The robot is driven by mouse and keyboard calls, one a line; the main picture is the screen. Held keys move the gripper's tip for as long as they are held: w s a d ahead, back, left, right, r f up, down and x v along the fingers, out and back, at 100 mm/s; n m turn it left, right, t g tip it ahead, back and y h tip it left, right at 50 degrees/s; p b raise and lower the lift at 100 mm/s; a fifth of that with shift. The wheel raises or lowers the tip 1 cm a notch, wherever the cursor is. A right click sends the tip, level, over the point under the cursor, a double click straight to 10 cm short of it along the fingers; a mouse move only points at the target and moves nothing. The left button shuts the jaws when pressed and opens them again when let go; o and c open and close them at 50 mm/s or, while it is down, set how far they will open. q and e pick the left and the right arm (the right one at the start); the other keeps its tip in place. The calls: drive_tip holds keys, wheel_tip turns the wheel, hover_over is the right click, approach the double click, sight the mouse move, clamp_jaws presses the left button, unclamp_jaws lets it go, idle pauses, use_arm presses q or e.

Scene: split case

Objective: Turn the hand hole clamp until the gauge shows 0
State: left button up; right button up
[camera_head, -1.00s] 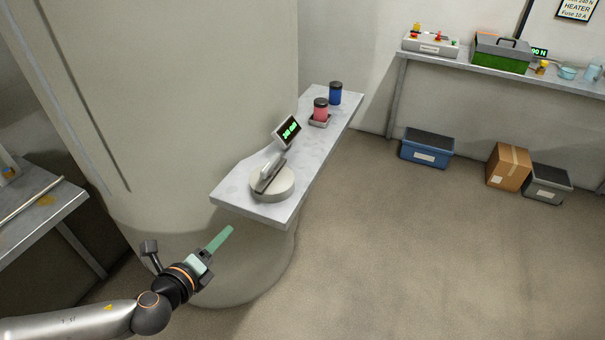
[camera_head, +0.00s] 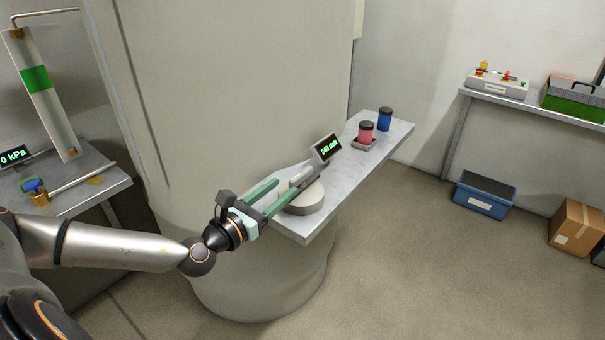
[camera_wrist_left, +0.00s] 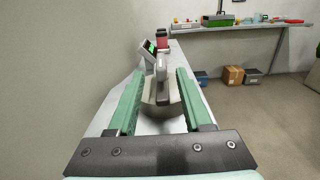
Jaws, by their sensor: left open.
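The hand hole clamp is a pale round disc (camera_head: 307,203) with a grey bar handle (camera_head: 300,177) across its top, on a narrow grey shelf. It also shows in the left wrist view, disc (camera_wrist_left: 160,106) and handle (camera_wrist_left: 161,70). The gauge (camera_head: 327,149) is a small tilted display with green characters, apparently reading 240 and a unit too small to be sure of. My left gripper (camera_head: 297,180) is open, its green fingers reaching over the disc. In the wrist view the handle appears between the fingers, with gaps on both sides. My right gripper is out of view.
A red jar (camera_head: 366,132) on a small tray and a blue jar (camera_head: 385,119) stand farther along the shelf (camera_head: 362,170). A large beige column (camera_head: 230,90) borders the shelf on the left. A blue bin (camera_head: 485,195) and a cardboard box (camera_head: 577,226) sit on the floor.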

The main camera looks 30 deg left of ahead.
sight(311, 166)
use_arm(q)
drive_tip(key=w, duration=0.8)
drive_tip(key=shift+d+p, duration=0.35)
drive_tip(key=shift+c, duration=0.2)
clamp_jaws()
